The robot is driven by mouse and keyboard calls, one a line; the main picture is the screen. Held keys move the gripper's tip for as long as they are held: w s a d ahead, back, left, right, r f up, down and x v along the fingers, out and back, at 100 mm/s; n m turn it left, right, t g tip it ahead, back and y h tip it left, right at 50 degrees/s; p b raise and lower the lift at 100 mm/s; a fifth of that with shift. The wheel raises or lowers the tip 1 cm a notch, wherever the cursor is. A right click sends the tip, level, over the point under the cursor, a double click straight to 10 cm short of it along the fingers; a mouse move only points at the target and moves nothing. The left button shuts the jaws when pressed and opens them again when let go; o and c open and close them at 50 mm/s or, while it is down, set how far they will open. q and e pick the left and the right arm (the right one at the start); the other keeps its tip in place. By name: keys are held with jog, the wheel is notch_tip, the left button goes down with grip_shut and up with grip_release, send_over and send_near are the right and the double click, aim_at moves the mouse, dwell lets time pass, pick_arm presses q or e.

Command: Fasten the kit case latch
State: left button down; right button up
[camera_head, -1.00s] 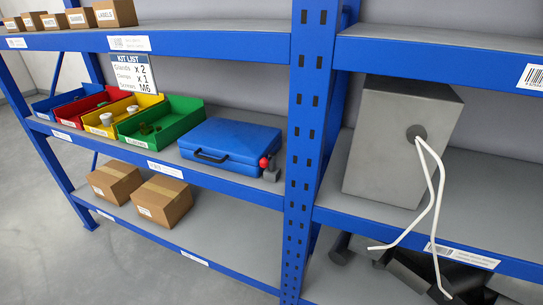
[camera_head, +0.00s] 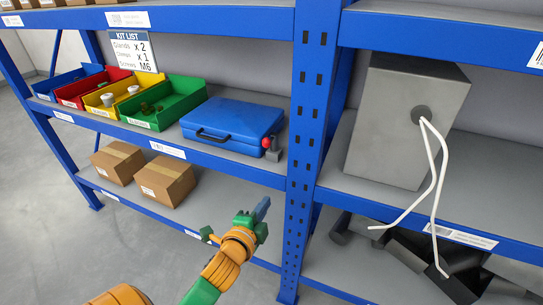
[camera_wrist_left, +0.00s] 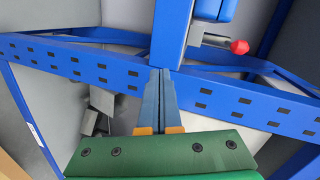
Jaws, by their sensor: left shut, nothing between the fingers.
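The blue kit case (camera_head: 232,122) lies on the middle shelf, its lid down and its black handle facing front. A latch with a red knob (camera_head: 266,143) and a grey block sits at its right front corner. The knob also shows in the left wrist view (camera_wrist_left: 239,47), beside a small part of the blue case (camera_wrist_left: 213,8). My left gripper (camera_head: 263,203) is below and in front of the shelf edge, apart from the case. Its fingers (camera_wrist_left: 167,75) are together and empty in the left wrist view. My right gripper is not in view.
Blue, red, yellow and green bins (camera_head: 165,103) stand left of the case. A blue upright post (camera_head: 305,130) is close on the right. Cardboard boxes (camera_head: 165,180) sit on the lower shelf. A grey box with white cables (camera_head: 405,125) stands beyond the post.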

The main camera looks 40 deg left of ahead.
pick_arm(q)
notch_tip(320, 180, up, 11)
jog(key=s+m+t+y, duration=0.1)
jog(key=t, duration=0.1)
jog(key=shift+s+a+f+m, duration=0.15)
jog(key=shift+s+a+m, duration=0.05)
jog(key=shift+a+m, duration=0.1)
jog(key=p+x, duration=0.1)
jog(key=x, duration=0.9)
jog(key=shift+r+t, duration=0.2)
jog(key=shift+t, duration=0.1)
